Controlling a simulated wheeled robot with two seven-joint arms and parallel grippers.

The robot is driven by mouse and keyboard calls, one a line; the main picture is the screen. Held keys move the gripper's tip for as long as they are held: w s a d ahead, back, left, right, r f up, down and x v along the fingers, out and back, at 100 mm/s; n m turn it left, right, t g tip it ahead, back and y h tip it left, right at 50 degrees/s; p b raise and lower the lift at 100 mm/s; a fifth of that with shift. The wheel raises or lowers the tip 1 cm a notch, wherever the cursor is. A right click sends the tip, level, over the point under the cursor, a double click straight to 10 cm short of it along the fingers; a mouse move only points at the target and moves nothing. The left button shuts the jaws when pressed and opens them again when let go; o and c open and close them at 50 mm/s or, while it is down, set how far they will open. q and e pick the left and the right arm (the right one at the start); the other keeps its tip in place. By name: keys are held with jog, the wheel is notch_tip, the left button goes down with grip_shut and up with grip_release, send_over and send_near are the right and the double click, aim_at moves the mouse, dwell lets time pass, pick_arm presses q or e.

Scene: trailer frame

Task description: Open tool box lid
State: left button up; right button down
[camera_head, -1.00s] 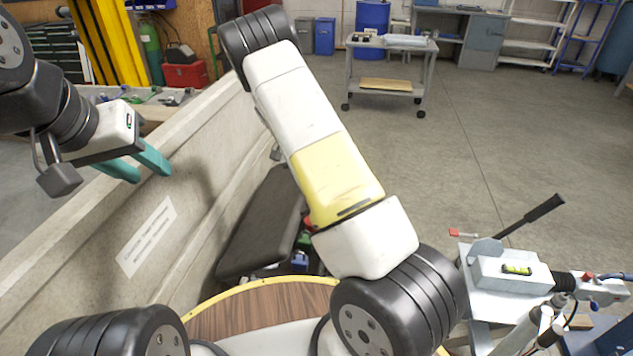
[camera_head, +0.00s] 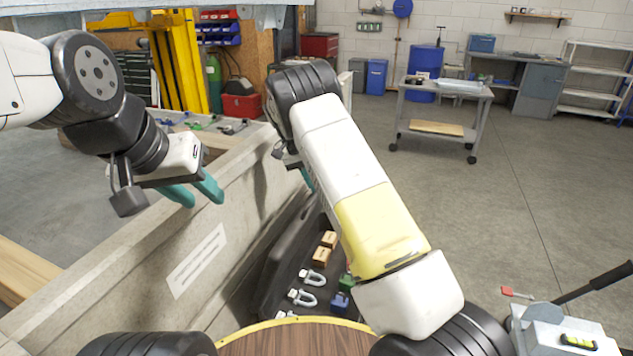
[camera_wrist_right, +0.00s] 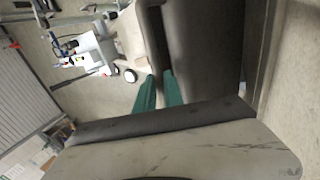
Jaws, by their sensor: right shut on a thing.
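The dark grey tool box (camera_head: 268,283) stands at the foot of the trailer wall in the head view, its inside now showing. Shackles (camera_head: 312,277), wooden blocks (camera_head: 322,256) and small green and blue parts lie in it. My right gripper (camera_head: 307,178) is mostly hidden behind its own arm. In the right wrist view its green fingers (camera_wrist_right: 160,90) are closed on the edge of a dark panel, which looks like the lid (camera_wrist_right: 208,50). The lid is largely hidden by my arm in the head view. My left gripper (camera_head: 204,201) is open and empty, above the trailer wall's near face.
The pale trailer wall (camera_head: 120,300) with a white label (camera_head: 197,260) runs along the left side of the box. A round wooden top (camera_head: 290,342) lies in front. A grey cart (camera_head: 440,115) stands farther back.

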jog(key=shift+s+a+f, duration=0.2)
jog(key=shift+a+f, duration=0.05)
jog(key=shift+f, duration=0.15)
jog(key=c, duration=1.5)
grip_release()
jog(key=shift+o, duration=0.2)
jog(key=shift+w+d+r, duration=0.1)
jog(key=shift+r, duration=0.05)
jog(key=shift+d+r, duration=0.1)
jog(key=v, duration=0.7)
jog(key=shift+w+r, duration=0.15)
jog(key=shift+r, duration=0.2)
jog(key=shift+c, duration=0.4)
